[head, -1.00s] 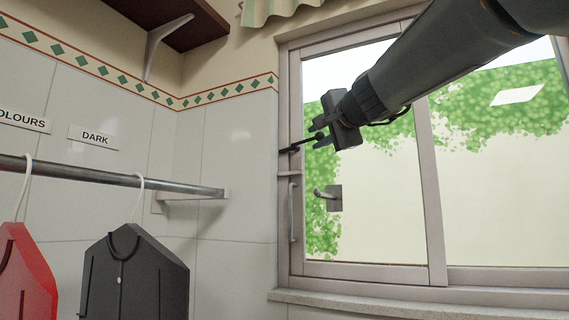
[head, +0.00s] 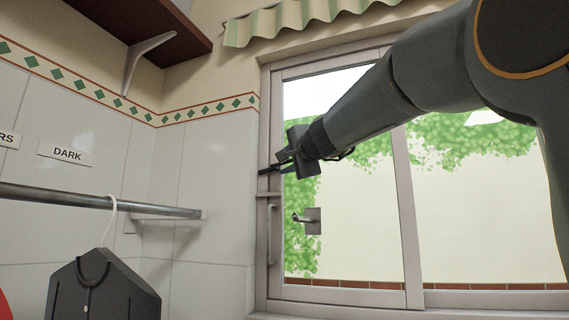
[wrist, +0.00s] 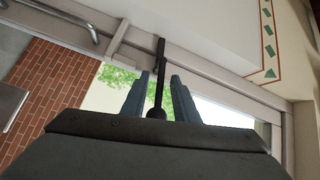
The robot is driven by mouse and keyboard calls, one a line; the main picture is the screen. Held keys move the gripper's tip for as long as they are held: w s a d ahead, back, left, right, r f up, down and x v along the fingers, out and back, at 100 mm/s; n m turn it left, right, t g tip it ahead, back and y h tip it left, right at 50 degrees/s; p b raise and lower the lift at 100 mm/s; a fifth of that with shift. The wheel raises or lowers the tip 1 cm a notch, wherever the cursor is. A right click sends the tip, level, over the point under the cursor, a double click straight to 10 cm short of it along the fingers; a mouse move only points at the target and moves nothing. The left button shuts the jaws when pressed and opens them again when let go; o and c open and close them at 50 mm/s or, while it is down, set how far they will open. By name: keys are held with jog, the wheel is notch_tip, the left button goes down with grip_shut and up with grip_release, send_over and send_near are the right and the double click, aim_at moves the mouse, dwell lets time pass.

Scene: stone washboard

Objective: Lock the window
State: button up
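The window (head: 350,230) has a pale frame and a glass pane in the head view. A thin dark lock lever (head: 267,171) sticks out from its left frame, above a slim vertical handle (head: 271,235). My gripper (head: 286,160) is at the lever, in front of the pane. In the wrist view, the dark lever (wrist: 160,70) runs between the two fingers of my gripper (wrist: 160,85), and its round knob (wrist: 156,112) lies near the finger bases. The fingers are apart, with a gap on each side of the lever. Contact with the knob cannot be told.
A metal rail (head: 90,200) with a dark hanging garment (head: 102,290) is on the left. A brown shelf (head: 150,25) is above it, and a striped curtain (head: 300,18) hangs over the window. A grey plate with a small lever (head: 312,220) shows at the pane.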

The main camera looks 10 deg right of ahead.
grip_shut()
dwell(1.3)
